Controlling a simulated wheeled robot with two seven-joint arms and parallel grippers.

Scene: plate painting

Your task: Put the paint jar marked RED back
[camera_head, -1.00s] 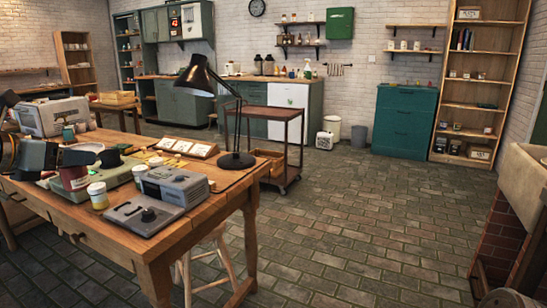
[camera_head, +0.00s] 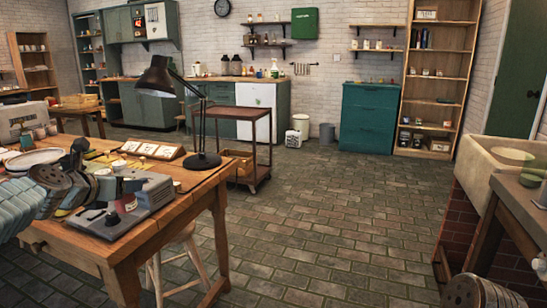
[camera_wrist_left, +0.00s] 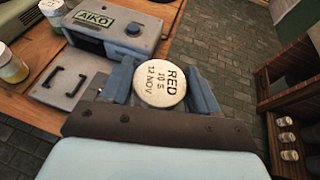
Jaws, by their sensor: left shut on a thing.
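The paint jar (camera_wrist_left: 162,87) has a white lid reading RED, 10 S, 12 NOV, seen from above in the left wrist view. My left gripper (camera_wrist_left: 163,90) is shut on it, a finger on each side. In the head view my left gripper (camera_head: 112,192) is over the front right of the wooden workbench (camera_head: 185,205). The jar's reddish side (camera_head: 126,203) shows there at the fingers, in front of a grey box. My right gripper is out of the head view; only part of my right arm shows at bottom right.
A grey box marked AIKO (camera_wrist_left: 108,27) and a yellow jar (camera_wrist_left: 12,66) are near the gripper. A black desk lamp (camera_head: 203,160) stands on the bench. Beyond are a trolley (camera_head: 240,113), a teal cabinet (camera_head: 370,118) and wooden shelves (camera_head: 438,80). The middle floor is clear.

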